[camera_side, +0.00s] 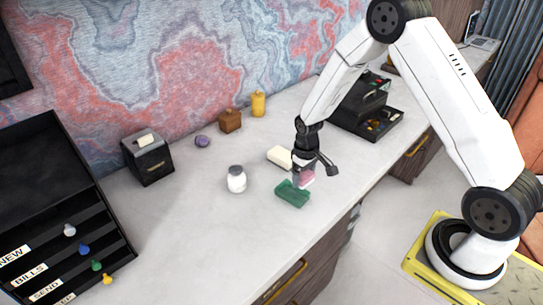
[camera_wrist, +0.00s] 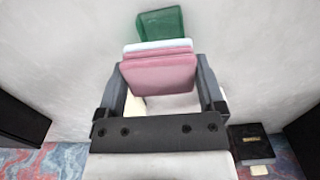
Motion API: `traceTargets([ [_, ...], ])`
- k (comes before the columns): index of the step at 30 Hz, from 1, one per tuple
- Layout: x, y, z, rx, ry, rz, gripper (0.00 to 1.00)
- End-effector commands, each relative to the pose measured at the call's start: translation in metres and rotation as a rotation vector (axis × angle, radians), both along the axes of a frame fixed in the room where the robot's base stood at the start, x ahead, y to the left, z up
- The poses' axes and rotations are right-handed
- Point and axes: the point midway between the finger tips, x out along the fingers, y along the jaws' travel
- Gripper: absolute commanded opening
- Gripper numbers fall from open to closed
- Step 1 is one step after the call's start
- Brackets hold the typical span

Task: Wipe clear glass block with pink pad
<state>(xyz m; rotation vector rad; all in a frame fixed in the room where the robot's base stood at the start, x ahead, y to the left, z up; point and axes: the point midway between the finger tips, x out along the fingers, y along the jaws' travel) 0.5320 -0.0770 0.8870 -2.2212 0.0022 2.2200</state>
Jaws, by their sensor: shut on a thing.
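My gripper (camera_wrist: 158,78) is shut on a pink pad (camera_wrist: 160,72), which sits between its two fingers low over the desk. In the side view the pink pad (camera_side: 307,176) shows partly behind the gripper. A pale bluish strip (camera_wrist: 158,45) shows along the pad's far edge in the wrist view; I cannot tell whether it is the clear glass block or a layer of the pad. No clear glass block shows plainly elsewhere. A green block (camera_side: 292,194) lies just in front of the pad and also shows in the wrist view (camera_wrist: 160,23); I cannot tell whether they touch.
A cream block (camera_side: 279,156) lies just behind the gripper. A white jar (camera_side: 236,180) stands to the left. A brown box (camera_side: 230,121), yellow bottle (camera_side: 258,104), purple item (camera_side: 202,141) and black box (camera_side: 147,158) stand near the wall. A black organiser (camera_side: 369,113) stands behind the arm.

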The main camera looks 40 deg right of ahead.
Motion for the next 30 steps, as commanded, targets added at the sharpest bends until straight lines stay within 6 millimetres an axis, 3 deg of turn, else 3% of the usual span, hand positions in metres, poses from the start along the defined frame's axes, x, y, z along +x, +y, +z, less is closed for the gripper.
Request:
traceTargets([
  [18,0.002,0.000,-0.060,0.000,0.000,0.000,0.40],
  [19,0.006,0.000,-0.058,0.000,-0.003,0.001,0.41],
  [20,0.009,0.001,-0.057,0.000,-0.001,0.001,0.33],
  [30,0.035,0.003,-0.060,0.000,-0.001,0.000,0.32],
])
